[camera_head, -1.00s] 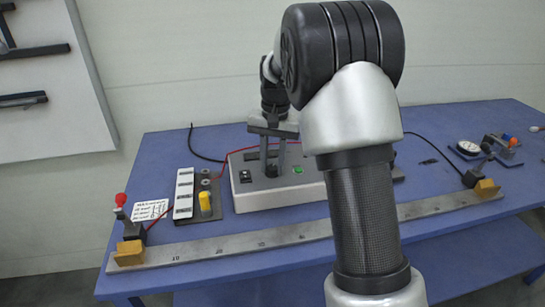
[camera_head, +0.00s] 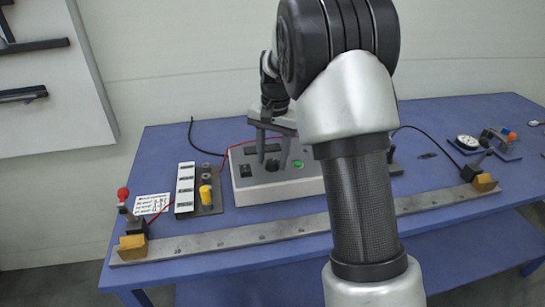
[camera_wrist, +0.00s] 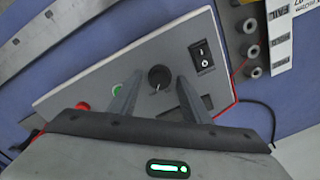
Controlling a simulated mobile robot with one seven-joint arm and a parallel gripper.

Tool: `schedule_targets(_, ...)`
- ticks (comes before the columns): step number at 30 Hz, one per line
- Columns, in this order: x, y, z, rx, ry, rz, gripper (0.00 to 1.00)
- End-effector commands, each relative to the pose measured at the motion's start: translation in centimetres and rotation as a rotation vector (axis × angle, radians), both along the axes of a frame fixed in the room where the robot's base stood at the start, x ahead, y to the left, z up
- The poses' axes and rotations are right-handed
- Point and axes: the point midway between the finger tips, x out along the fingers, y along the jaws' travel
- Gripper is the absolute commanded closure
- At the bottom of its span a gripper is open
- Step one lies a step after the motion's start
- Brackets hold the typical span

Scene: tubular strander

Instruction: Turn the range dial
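The range dial is a round black knob (camera_wrist: 159,77) with a light pointer mark, on the sloping top of a light grey box (camera_wrist: 85,92). My gripper (camera_wrist: 158,82) is open. In the wrist view its two fingers stand on either side of the dial, with a visible gap on each side. In the head view the dial (camera_head: 272,165) shows between the fingertips, and my gripper (camera_head: 273,157) comes down from above. I cannot tell how far the tips are above the panel. The right part of the box is hidden behind my arm in the head view.
On the box are a black rocker switch (camera_wrist: 202,56) and a green button (camera_head: 298,164). A long metal ruler bar (camera_head: 230,240) runs along the front. Red leads and black cables lie on the blue table (camera_head: 175,148).

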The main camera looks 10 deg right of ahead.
Motion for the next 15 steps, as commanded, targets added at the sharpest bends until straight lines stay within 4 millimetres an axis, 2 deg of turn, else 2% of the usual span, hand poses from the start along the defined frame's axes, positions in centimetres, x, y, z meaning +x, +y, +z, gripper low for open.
schedule_targets(10, -0.1, 0.0, 0.2, 0.000, 0.002, 0.001, 0.56)
schedule_targets(15, -0.1, -0.1, 2.5, 0.000, 0.000, 0.001, 0.56)
